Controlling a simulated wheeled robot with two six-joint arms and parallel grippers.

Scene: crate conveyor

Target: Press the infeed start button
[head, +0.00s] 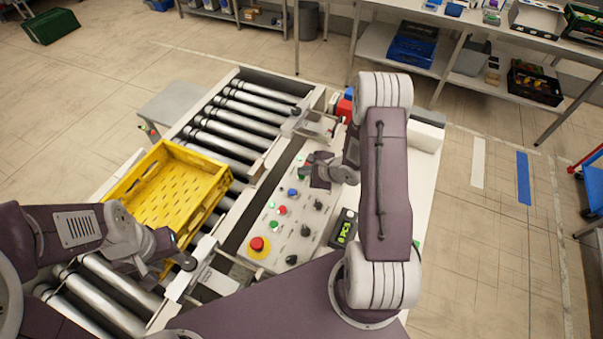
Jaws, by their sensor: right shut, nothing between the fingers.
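The control panel (262,262) stands beside the roller conveyor and carries green, red, blue, white and black controls and a large red mushroom button (257,244) on a yellow base. Small green buttons show at its left edge, one of them a green button (270,227); labels are too small to read, so I cannot tell which is infeed start. My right gripper (308,170) is shut and empty over the far end of the panel, hiding part of it. I cannot tell if it touches a button. My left gripper (188,262) is by the yellow crate's near right corner; its fingers are unclear.
The yellow crate (208,205) sits empty on the conveyor rollers (232,121). A black device with a green display (344,229) lies right of the panel. Shelving tables (475,32) stand at the back right. Open floor lies to the right.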

